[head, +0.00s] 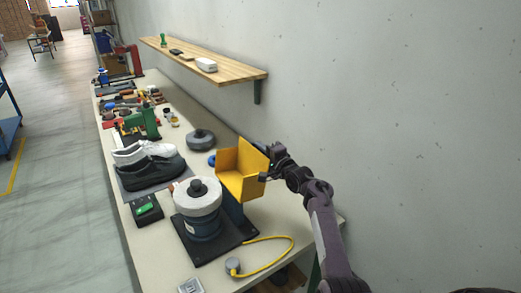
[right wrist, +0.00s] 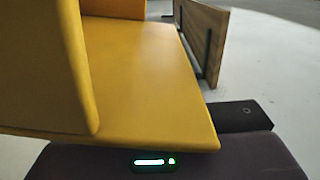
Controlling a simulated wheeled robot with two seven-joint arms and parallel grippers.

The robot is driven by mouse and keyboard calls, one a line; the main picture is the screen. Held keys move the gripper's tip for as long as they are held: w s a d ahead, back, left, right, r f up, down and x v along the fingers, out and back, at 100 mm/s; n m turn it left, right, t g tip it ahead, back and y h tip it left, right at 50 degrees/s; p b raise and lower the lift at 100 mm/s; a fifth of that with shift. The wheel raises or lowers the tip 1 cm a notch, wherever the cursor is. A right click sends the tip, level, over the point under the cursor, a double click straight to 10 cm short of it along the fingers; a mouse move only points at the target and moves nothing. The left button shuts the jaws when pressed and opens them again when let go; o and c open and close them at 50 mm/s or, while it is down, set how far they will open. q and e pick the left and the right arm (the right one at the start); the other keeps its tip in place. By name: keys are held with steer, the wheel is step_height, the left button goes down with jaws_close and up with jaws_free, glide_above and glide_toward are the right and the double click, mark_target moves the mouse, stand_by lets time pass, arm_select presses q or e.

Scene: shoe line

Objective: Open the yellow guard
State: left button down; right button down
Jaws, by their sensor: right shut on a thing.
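The yellow guard (head: 240,172) is a folded, box-like plate on the far side of the machine (head: 204,226), beside its round white wheel (head: 198,196). It stands clear of the wheel top, its hollow side facing left. My right gripper (head: 268,166) reaches in from the right and is shut on the guard's right edge. In the right wrist view the guard (right wrist: 140,80) fills the upper left, right against the gripper body, and the fingertips are hidden. My left gripper is not in view.
A yellow cable (head: 275,238) runs from the machine's base to a grey round piece (head: 233,266) on the workbench (head: 135,235). Shoes (head: 150,170) and a black box with a green button (head: 146,209) lie left. A wooden shelf (head: 215,62) juts from the wall above.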

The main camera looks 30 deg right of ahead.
steer(key=c, duration=1.5)
jaws_free()
steer(key=shift+s+f, duration=0.1)
steer(key=shift+s, duration=0.5)
steer(key=s+b, duration=0.1)
steer(key=s, duration=0.5)
steer(key=shift+s+d+b, duration=0.15)
steer(key=shift+s+b, duration=0.2)
steer(key=shift+b, duration=0.05)
